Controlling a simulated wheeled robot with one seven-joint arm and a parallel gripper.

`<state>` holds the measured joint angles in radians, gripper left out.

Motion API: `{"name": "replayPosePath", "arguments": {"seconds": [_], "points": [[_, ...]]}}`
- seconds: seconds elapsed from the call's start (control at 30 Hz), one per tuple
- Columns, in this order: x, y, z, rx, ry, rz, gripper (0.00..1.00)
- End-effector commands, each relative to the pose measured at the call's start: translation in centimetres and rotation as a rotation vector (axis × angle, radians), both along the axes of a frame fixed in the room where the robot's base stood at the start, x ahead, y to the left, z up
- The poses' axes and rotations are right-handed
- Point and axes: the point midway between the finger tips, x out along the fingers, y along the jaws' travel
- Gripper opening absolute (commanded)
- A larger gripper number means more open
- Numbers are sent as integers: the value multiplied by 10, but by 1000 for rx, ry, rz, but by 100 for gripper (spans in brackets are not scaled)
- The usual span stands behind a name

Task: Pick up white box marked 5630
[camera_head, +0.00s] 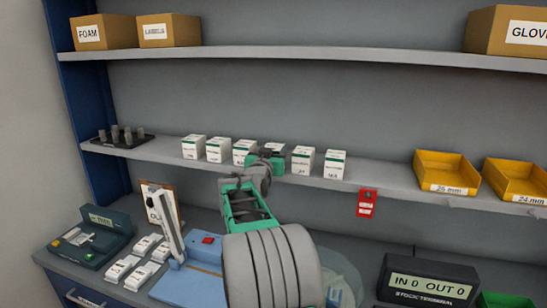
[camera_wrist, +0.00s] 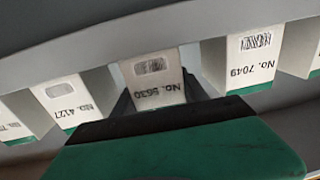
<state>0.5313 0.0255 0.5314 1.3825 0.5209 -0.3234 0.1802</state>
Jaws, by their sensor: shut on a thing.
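The white box marked 5630 (camera_wrist: 155,82) shows upside down in the middle of the wrist view, with its number and a small grey label on its face. My gripper (camera_wrist: 160,108) is shut on it, with dark fingers at its sides. In the head view my gripper (camera_head: 268,162) is at the row of white boxes on the middle shelf and hides most of the box (camera_head: 276,147) it holds. I cannot tell whether the box is clear of the shelf.
Box 4127 (camera_wrist: 68,101) and box 7049 (camera_wrist: 247,62) stand on either side, close by. The shelf (camera_head: 390,180) also carries yellow bins (camera_head: 445,172) at right and a dark tray (camera_head: 122,138) at left. A counter with devices lies below.

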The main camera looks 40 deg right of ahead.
Motion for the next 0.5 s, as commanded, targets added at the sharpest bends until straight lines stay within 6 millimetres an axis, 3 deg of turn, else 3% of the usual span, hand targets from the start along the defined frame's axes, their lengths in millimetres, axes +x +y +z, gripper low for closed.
{"name": "replayPosePath", "arguments": {"seconds": [0.3, 0.5], "points": [[0, 0, 0, 0, 0, 0, 0], [0, 0, 1, -1, -2, 0, 0]]}}
